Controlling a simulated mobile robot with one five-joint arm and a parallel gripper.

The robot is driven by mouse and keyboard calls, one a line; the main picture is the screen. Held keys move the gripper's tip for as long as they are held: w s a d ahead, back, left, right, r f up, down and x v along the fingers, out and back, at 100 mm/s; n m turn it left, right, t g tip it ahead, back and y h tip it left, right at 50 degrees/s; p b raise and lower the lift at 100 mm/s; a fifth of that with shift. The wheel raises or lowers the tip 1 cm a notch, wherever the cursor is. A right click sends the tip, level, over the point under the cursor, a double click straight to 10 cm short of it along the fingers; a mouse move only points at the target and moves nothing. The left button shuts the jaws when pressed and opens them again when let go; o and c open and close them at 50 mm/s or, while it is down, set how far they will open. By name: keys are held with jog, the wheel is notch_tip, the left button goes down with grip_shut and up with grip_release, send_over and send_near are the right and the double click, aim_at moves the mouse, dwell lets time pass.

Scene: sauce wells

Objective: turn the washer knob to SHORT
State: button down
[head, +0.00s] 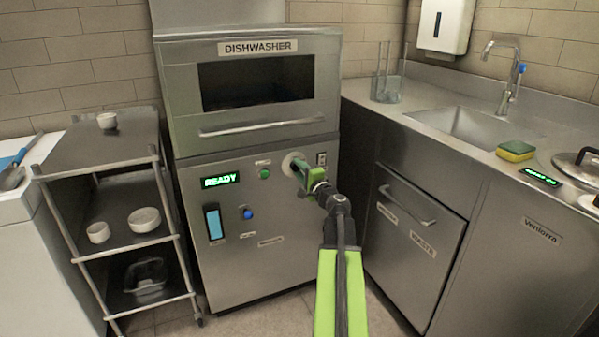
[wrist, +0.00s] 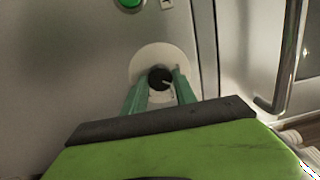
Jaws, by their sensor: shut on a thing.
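The dishwasher (head: 255,240) stands ahead with a green READY display (head: 220,180) on its lower panel. The washer knob (wrist: 160,79) is small and black with a light pointer line, on a pale round dial plate (wrist: 160,60). In the wrist view the line points to the lower right. The dial plate also shows in the head view (head: 290,161), where my gripper mostly hides the knob. My gripper (wrist: 160,84) is shut on the knob, one green finger on each side. The dial's lettering is too small to read.
A green button (head: 264,173) sits left of the dial, and a blue button (head: 248,213) lower. A small switch plate (head: 321,159) is right of it. The sink counter (head: 425,100) and waste drawer (head: 420,240) are at right.

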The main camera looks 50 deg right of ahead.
jog(key=m+h+b, duration=0.1)
jog(key=m, duration=0.6)
jog(key=shift+a+f, duration=0.1)
jog(key=shift+f, duration=0.05)
jog(key=shift+m, duration=0.3)
jog(key=c, duration=1)
grip_release()
